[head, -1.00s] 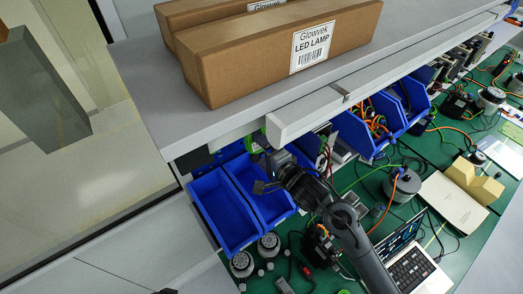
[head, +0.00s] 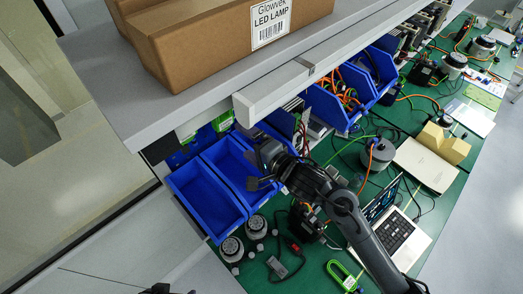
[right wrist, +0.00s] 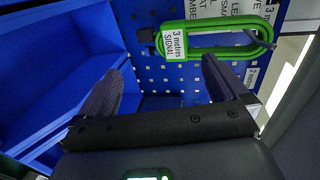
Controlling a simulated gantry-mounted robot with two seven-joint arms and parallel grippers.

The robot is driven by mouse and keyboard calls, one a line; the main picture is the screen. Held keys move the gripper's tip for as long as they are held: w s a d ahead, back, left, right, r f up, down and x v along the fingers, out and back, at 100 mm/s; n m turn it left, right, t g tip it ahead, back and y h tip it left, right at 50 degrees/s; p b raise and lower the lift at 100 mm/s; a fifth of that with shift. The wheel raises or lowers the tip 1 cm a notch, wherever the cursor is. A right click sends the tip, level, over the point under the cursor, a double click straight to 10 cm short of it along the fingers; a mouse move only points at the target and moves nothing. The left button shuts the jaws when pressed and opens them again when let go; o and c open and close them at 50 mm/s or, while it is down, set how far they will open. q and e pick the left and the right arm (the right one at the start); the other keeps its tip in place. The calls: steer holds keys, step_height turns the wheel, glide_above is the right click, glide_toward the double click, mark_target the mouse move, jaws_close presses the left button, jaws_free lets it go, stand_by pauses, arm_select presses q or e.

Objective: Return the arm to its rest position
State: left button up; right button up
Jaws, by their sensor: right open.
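My right arm (head: 350,220) reaches in from the bottom right in the head view. Its gripper (head: 262,180) is over the right side of the blue bins, below the shelf edge. In the right wrist view the two fingers (right wrist: 165,85) stand wide apart with nothing between them. Beyond them a green cable coil (right wrist: 217,38) with a "3 metres SIGNAL" label hangs on a blue perforated panel, apart from the fingers. My left gripper is not clearly seen.
A grey shelf (head: 190,105) with cardboard boxes (head: 200,50) overhangs the bench. Empty blue bins (head: 205,200) stand below it. Round grey actuators (head: 231,248), a laptop (head: 400,235) and another green cable coil (head: 343,276) lie on the green bench.

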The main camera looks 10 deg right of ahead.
steer(key=s+d+f+n+g+h+p, duration=0.2)
steer(key=s+d, duration=0.4)
steer(key=s, duration=0.4)
steer(key=s+d+f+n+g+h+p, duration=0.3)
steer(key=s+d+n+g+h+p, duration=0.1)
steer(key=s, duration=0.6)
steer(key=s+d+f+n+g+h+p, duration=0.3)
steer(key=s+d+n+p, duration=0.2)
steer(key=s+d, duration=0.4)
steer(key=shift+s+f+n, duration=0.25)
steer(key=shift+s+n, duration=0.65)
steer(key=shift+s, duration=0.1)
steer(key=shift+d, duration=0.1)
